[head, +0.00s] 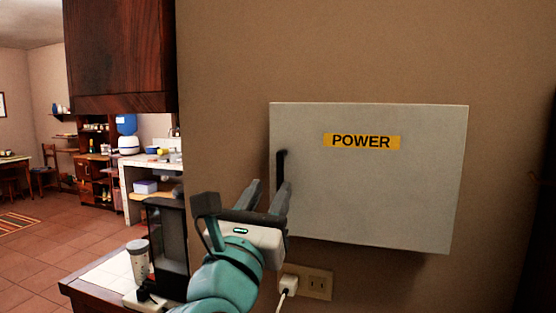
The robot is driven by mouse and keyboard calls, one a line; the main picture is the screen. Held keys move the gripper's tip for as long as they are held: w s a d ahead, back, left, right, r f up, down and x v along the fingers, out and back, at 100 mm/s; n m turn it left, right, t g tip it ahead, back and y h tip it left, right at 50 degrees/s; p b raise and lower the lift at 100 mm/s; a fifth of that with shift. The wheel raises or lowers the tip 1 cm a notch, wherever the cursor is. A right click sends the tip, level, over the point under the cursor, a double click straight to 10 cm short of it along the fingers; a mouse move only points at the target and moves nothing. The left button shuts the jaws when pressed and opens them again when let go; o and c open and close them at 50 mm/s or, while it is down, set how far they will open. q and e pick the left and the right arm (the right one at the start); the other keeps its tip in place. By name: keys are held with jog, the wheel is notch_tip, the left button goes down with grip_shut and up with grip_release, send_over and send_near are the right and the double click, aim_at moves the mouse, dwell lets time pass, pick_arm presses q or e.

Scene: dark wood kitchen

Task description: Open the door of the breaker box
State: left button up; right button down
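The breaker box (375,195) is a light grey box on the wall with a yellow POWER label (361,142). Its door looks closed. A black vertical handle (281,168) sits at the door's left edge. My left gripper (268,190) is just below and left of the handle, its two fingers pointing up and apart. The fingers look empty; the right finger overlaps the lower left edge of the box in the picture. I cannot tell whether it touches the box. My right gripper is not in view.
A wall outlet (317,284) with a white plug (288,284) is below the box. A counter (108,281) at lower left holds a dark appliance (166,238) and a grey cup (138,261). A dark wood cabinet (118,50) hangs at upper left. The wall right of the box is clear.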

aim_at(280, 172)
pick_arm(q)
jog(key=p+x, duration=0.2)
jog(key=x, duration=0.3)
jog(key=shift+w, duration=0.1)
jog(key=shift+c, duration=0.3)
grip_shut()
